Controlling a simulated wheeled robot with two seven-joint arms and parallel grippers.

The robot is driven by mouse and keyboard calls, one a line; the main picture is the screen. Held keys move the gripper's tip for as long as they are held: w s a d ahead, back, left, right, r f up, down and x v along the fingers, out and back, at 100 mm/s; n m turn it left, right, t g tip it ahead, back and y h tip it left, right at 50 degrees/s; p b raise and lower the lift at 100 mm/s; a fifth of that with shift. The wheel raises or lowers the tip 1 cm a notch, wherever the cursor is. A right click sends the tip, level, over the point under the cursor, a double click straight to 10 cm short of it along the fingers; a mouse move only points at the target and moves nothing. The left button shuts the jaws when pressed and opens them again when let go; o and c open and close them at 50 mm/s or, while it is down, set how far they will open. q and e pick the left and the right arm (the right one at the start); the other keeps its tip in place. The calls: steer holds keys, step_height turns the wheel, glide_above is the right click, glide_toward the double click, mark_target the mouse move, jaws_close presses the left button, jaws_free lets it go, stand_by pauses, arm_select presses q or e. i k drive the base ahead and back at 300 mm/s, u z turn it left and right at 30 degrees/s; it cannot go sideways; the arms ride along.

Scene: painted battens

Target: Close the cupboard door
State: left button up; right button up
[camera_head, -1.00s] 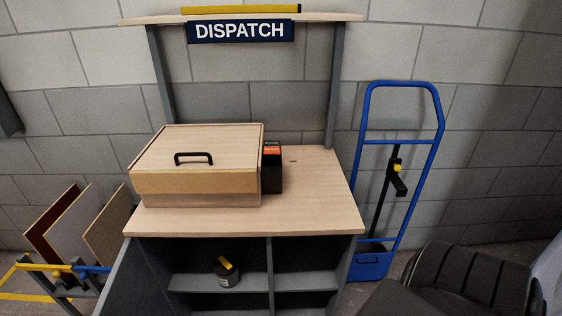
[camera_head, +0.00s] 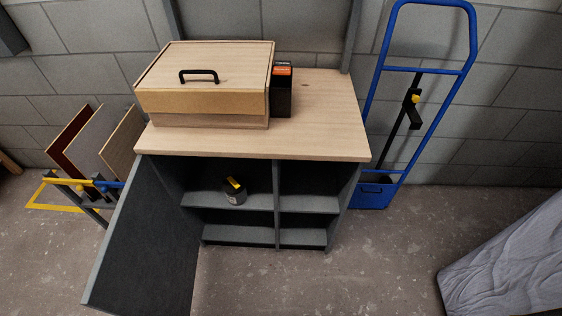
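The grey cupboard (camera_head: 277,205) stands under a light wood worktop (camera_head: 320,140), with its front open and its shelves showing. Its dark grey door (camera_head: 150,245) is swung wide open on the left side and reaches forward over the floor. Neither of my grippers shows in this view.
A wooden box with a black handle (camera_head: 205,85) and a black and orange pack (camera_head: 283,90) stand on the worktop. Boards in a rack (camera_head: 95,140) are left of the door. A blue hand truck (camera_head: 425,70) leans at right. Grey cloth (camera_head: 510,265) lies lower right. Floor in front is clear.

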mark_target(145, 265)
steer(key=z, duration=0.5)
steer(key=k, duration=0.55)
steer(key=u, duration=1.7)
steer(key=i, duration=0.5)
steer(key=z, duration=0.1)
